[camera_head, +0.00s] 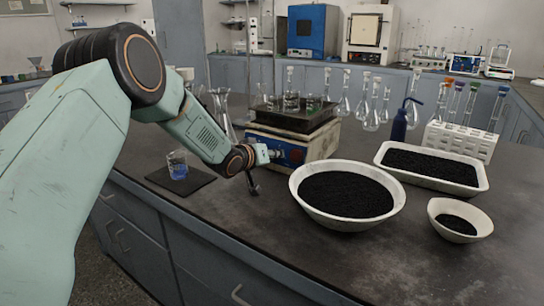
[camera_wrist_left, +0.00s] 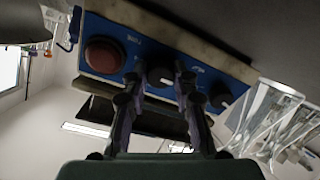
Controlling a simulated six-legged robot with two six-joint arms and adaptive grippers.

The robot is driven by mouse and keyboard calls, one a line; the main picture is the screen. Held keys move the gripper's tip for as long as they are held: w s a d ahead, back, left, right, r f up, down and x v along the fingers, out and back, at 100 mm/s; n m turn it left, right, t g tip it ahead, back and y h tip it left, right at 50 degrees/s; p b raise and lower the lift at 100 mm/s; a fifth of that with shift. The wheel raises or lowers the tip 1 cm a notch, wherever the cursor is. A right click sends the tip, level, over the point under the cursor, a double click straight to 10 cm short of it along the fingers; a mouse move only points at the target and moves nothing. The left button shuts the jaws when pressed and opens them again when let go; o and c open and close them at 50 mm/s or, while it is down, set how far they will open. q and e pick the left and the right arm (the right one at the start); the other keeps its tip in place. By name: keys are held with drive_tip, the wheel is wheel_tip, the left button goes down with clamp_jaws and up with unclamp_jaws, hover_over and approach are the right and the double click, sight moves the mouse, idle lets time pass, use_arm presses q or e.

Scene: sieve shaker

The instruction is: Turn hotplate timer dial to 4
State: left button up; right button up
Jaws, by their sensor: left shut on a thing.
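The hotplate (camera_head: 318,143) stands on the dark bench, with a blue front panel that also shows in the left wrist view (camera_wrist_left: 112,35). In that view the panel is tilted and carries a red round button (camera_wrist_left: 103,54), a middle black dial (camera_wrist_left: 160,77) and another black dial (camera_wrist_left: 221,95). The small labels and the pointer setting are too unclear to read. My left gripper (camera_wrist_left: 159,72) has its two fingers on either side of the middle dial, shut on it. In the head view the gripper (camera_head: 270,155) reaches the panel. My right gripper is not in view.
A glass beaker with blue liquid (camera_head: 177,166) stands on a dark mat left of my gripper. A large white bowl of black grains (camera_head: 300,190), a white tray (camera_head: 480,187) and a small bowl (camera_head: 435,208) lie right of it. Flasks stand behind the hotplate.

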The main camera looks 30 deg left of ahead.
use_arm(q)
clamp_jaws()
